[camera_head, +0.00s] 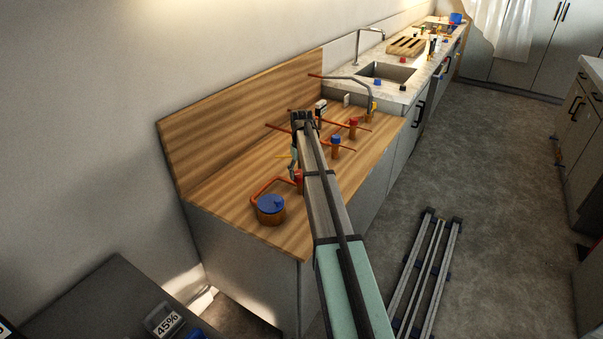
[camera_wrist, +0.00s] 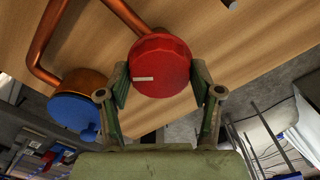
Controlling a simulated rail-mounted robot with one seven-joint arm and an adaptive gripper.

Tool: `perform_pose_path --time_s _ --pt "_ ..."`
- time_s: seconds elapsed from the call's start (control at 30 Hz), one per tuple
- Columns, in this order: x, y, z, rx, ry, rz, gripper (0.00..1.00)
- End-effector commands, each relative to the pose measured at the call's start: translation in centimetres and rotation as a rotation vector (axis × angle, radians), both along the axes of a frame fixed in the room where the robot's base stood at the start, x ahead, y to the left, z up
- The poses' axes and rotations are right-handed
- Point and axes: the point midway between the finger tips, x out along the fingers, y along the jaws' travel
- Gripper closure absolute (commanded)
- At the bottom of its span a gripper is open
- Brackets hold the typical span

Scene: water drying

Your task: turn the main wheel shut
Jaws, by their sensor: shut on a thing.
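A round red wheel (camera_wrist: 160,65) with a white mark on its face fills the middle of the wrist view, above the wooden counter. The white mark lies nearly level, on the left part of the face. My gripper (camera_wrist: 160,82) has one finger on each side of the wheel and is shut on its rim. In the head view only a small part of the red wheel (camera_head: 299,176) shows beside my arm, and my gripper (camera_head: 294,164) is largely hidden by the arm.
A copper cylinder with a blue top (camera_head: 270,203) stands near the counter's front edge, joined by a bent copper pipe (camera_wrist: 43,40). A blue knob (camera_head: 336,139) and a red knob (camera_head: 353,121) stand beyond my arm. A wooden backboard (camera_head: 240,115) rises behind.

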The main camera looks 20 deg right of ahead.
Motion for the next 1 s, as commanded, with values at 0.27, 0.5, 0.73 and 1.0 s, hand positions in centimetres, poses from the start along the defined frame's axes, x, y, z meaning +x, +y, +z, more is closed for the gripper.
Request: perform_pose_path --time_s 0.27,0.5,0.73,1.0 --pt "-0.29 0.1 -0.26 0.003 0.008 -0.046 0.7" --pt "-0.29 0.1 -0.26 0.003 0.008 -0.048 0.7" --pt "-0.23 0.08 -0.21 0.002 0.006 -0.047 0.1" --pt "-0.09 0.03 -0.06 0.0 0.002 -0.047 0.1"
